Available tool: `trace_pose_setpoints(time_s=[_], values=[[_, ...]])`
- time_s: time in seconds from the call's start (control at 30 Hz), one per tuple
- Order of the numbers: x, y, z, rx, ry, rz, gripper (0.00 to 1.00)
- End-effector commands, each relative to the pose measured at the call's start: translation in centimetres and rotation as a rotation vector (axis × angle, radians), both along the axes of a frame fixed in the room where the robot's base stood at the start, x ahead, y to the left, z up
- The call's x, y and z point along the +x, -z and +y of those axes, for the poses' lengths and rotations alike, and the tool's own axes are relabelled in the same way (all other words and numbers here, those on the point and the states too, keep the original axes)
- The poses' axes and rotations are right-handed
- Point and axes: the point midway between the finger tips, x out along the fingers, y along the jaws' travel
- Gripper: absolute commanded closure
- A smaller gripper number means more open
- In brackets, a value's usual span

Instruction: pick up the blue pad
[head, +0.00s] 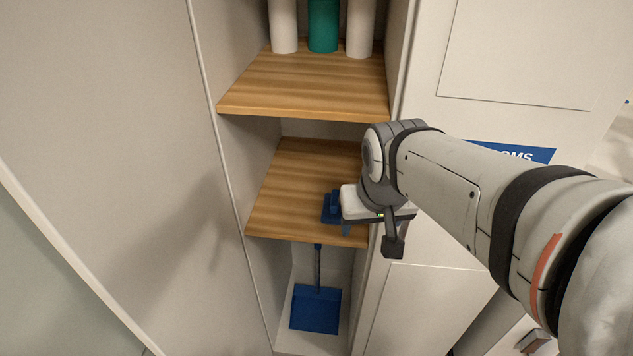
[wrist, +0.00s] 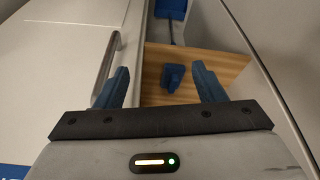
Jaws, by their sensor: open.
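The blue pad (wrist: 173,77) lies on the wooden middle shelf and shows between my fingers in the wrist view, with a raised part on it. In the head view a blue shape (head: 330,212) at the right part of that shelf seems to be the pad, partly hidden by my gripper. My gripper (wrist: 160,72) is open and empty, its two blue fingers apart on either side of the pad in the picture. The pad seems to lie beyond the fingertips; I cannot tell the exact gap.
The upper shelf (head: 305,90) holds white and green cylinders above. A blue dustpan (head: 315,309) stands in the compartment below. The cabinet's right side panel and a door with a bar handle (wrist: 107,62) are close to my gripper. The middle shelf's left part is clear.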

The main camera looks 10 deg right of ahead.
Motion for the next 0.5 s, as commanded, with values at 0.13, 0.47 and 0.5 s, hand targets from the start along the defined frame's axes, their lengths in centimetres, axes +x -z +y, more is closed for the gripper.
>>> trace_pose_setpoints(time_s=[0.13,0.47,0.5], values=[[4.7,7.0,1.1,-0.01,0.087,-0.017,0.24],[11.5,14.0,3.8,-0.001,0.215,-0.074,0.15],[11.8,14.2,3.9,0.001,0.221,-0.077,0.15]])
